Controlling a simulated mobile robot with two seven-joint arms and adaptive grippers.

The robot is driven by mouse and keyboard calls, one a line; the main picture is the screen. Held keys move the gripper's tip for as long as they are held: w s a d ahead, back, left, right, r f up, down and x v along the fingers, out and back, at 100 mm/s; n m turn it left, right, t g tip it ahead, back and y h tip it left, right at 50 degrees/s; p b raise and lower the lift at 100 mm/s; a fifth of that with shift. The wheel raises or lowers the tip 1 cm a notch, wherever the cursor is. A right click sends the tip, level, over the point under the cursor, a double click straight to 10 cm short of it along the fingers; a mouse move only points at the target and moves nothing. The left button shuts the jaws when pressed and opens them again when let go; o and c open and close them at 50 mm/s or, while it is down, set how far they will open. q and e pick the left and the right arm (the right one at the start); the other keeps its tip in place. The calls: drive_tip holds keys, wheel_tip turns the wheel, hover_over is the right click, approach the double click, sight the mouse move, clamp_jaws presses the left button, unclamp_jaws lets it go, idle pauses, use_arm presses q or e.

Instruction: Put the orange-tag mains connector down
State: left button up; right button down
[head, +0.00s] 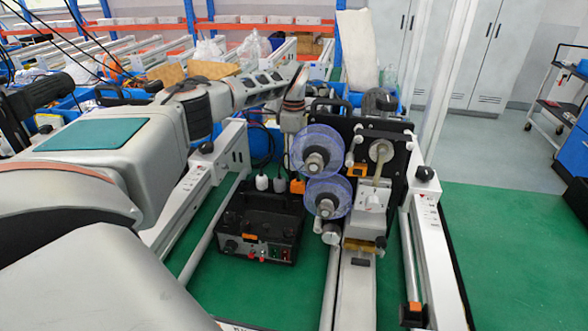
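A black power box (258,225) stands on the green floor between the white rails. Two pale connectors (262,183) with dark cables stand upright at its rear edge. Beside them, to the right, is an orange-marked connector (297,186), close to the lower blue reel; I cannot tell whether it is seated or held. My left arm reaches across from the left, and its wrist points down just above and behind this connector. My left gripper's fingers are not distinguishable there, among dark cables and beside the upper reel. My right gripper is out of view.
A coder machine with two blue translucent reels (317,150) stands close to the right of the box. White rails (432,250) run along both sides. Blue bins and more machine rows fill the back. Green floor (510,260) is clear at the right.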

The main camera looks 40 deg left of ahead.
sight(294, 172)
use_arm(q)
wheel_tip(294, 172, up, 7)
idle(0.3)
drive_tip(key=shift+f, duration=0.1)
idle(0.4)
